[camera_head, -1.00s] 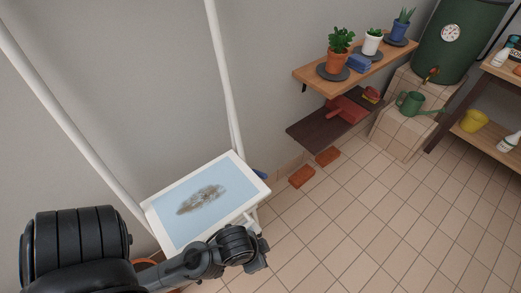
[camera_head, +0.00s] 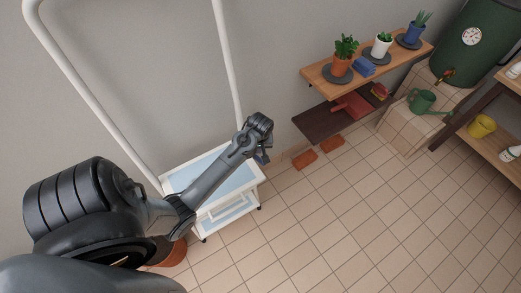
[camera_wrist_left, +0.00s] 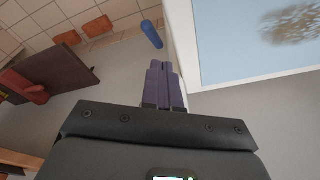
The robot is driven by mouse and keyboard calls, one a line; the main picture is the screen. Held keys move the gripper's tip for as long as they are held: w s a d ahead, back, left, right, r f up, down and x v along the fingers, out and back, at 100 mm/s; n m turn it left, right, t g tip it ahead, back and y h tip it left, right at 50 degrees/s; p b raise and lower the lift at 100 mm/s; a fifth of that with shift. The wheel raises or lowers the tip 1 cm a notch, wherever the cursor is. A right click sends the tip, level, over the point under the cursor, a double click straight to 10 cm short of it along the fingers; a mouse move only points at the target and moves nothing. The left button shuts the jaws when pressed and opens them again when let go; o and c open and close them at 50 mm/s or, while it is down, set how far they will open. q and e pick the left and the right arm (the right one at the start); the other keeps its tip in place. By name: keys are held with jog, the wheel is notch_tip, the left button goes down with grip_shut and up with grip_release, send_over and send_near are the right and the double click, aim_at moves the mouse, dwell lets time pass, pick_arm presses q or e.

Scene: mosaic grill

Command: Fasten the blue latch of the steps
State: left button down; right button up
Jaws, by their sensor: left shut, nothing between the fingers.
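The white steps (camera_head: 257,171) stand against the wall, with light blue treads and a tall white rail (camera_head: 229,70). The blue latch (camera_wrist_left: 151,34) shows in the left wrist view as a small rounded blue bar beside the steps' white edge. In the head view I cannot make it out; my left gripper is in that area. My left gripper (camera_head: 263,157) is at the right side of the top tread. In the left wrist view, its fingers (camera_wrist_left: 164,68) are shut and empty, pointing toward the latch with a gap between. My right gripper is not in view.
A wooden wall shelf (camera_head: 318,73) with potted plants and a dark lower shelf (camera_head: 318,124) are to the right. Orange bricks (camera_head: 305,160) lie on the floor below. A terracotta pot (camera_head: 172,256) is beside the steps. The tiled floor in front is clear.

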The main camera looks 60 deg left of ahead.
pick_arm(q)
jog(key=w+a+r+n+h+p, duration=0.2)
jog(key=w+a+n, duration=0.1)
jog(key=a+n, duration=0.2)
jog(key=b, duration=0.3)
send_over(260, 160)
jog(key=a, duration=0.2)
jog(key=shift+n+g, duration=0.3)
jog(key=f, duration=1)
jog(key=shift+w+a+f, duration=0.15)
jog(key=shift+a+f, duration=0.05)
jog(key=shift+f, duration=0.2)
jog(key=shift+d+f+b, duration=0.3)
jog(key=shift+d+f, duration=0.6)
jog(key=shift+f, duration=0.3)
jog(key=shift+d+f, duration=0.25)
jog(key=shift+f, duration=0.15)
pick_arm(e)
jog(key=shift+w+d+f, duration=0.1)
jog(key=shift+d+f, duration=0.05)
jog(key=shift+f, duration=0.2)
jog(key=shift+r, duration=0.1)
